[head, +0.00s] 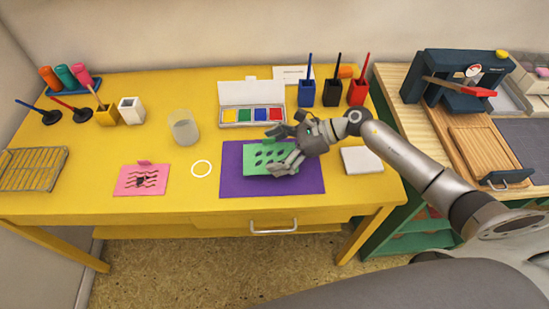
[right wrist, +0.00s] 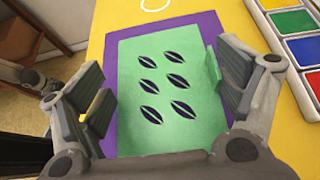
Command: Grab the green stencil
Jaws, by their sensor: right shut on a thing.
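The green stencil (head: 260,157) is a flat sheet with several leaf-shaped holes, over the purple mat (head: 232,182) on the yellow table. In the right wrist view the stencil (right wrist: 160,120) lies between the fingers, and a raised green tab (right wrist: 213,68) stands at its right edge against the right finger. My right gripper (head: 279,150) reaches in from the right and is shut on the stencil, its fingers spanning the sheet; it also shows in the right wrist view (right wrist: 165,100). Whether the stencil touches the mat is unclear. My left gripper is not in view.
An ink pad set (head: 252,116) with an open lid stands behind the mat. Stamp pots (head: 331,94) stand at the back right. A white block (head: 361,160) is right of the mat.

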